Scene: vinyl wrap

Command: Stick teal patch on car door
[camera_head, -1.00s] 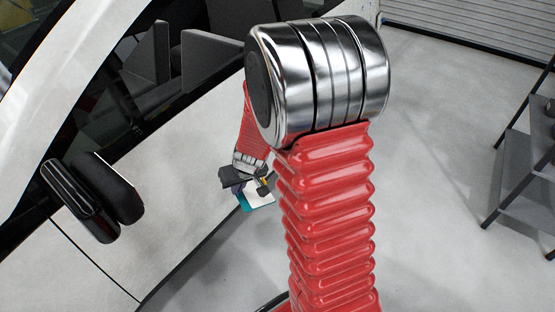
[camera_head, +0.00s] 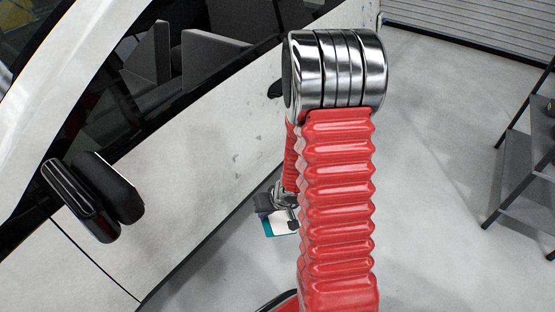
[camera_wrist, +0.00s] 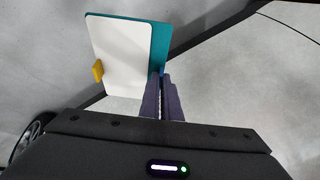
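The teal patch (camera_wrist: 160,45) with its white backing (camera_wrist: 120,50) is held upright at the fingertips of my gripper (camera_wrist: 163,90) in the wrist view. A small yellow tab (camera_wrist: 98,71) sits on the white sheet's left edge. My gripper is shut on the patch at its lower right corner. In the head view the patch (camera_head: 279,226) hangs under my gripper (camera_head: 277,205), to the right of the car's side, partly behind my red arm. The white car door (camera_head: 190,160) fills the left of the head view. I cannot tell the gap between patch and door.
The black side mirror (camera_head: 92,195) sticks out from the car at the left. A dark shelf (camera_head: 530,165) stands at the right. The grey floor (camera_head: 440,150) between car and shelf is clear. A wheel (camera_wrist: 30,140) shows at lower left in the wrist view.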

